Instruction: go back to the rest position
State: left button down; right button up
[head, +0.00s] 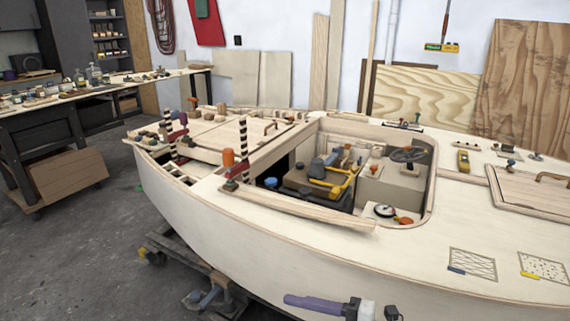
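The boat hull (290,255) of pale plywood fills the middle and right.
The open cockpit (430,200) holds a yellow-handled tool (330,188) and other gear. Orange and red clamps (230,165) stand by the striped posts. A hatch cover (535,190) lies at right. A cluttered workbench (70,95) is at left. Grey floor (80,260) is clear at lower left.

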jog(key=s+d+f+m+t+h+b, duration=0.2)
jog(key=s+d+f+m+t+h, duration=0.25)
jog(key=f+m, duration=0.4)
jog(key=s+d+f+m+t+h+b, duration=0.2)
jog(key=s+d+f+m+t+h, duration=0.25)
jog(key=m, duration=0.75)
jog(key=s+d+f+m+g+h, duration=0.3)
jog(key=s+f+g, duration=0.3)
jog(key=s+f, duration=0.4)
jog(key=shift+s+d+m+g+h+b, duration=0.4)
jog(key=shift+s+m, duration=0.25)
jog(key=shift+s, duration=0.2)
